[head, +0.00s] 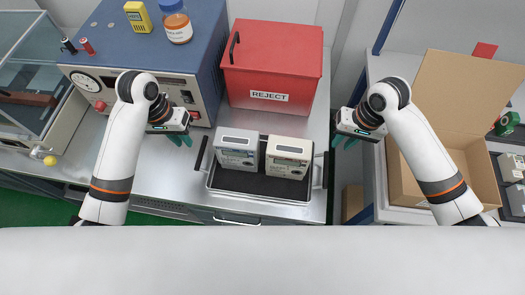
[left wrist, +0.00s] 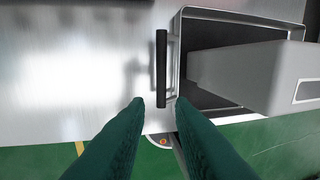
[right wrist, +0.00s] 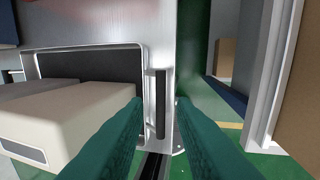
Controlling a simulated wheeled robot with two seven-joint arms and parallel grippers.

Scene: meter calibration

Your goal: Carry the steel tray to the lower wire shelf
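The steel tray (head: 258,187) lies on the steel bench with a dark inner mat. It carries two meters side by side, a grey one (head: 237,150) and a cream one (head: 288,157). Black bar handles stand at its left (left wrist: 161,68) and right (right wrist: 160,105) ends. My left gripper (head: 181,141) is open and empty, above and left of the tray; its fingertips (left wrist: 160,101) line up with the left handle. My right gripper (head: 344,142) is open and empty, right of the tray; the right handle appears between its fingertips (right wrist: 160,101). I cannot make out a wire shelf.
A red REJECT bin (head: 272,70) stands behind the tray. A blue-topped instrument (head: 140,50) with a jar (head: 177,25) and yellow meter (head: 138,17) stands behind left. An open cardboard box (head: 455,150) is on the right table, across a gap. Bench left of the tray is clear.

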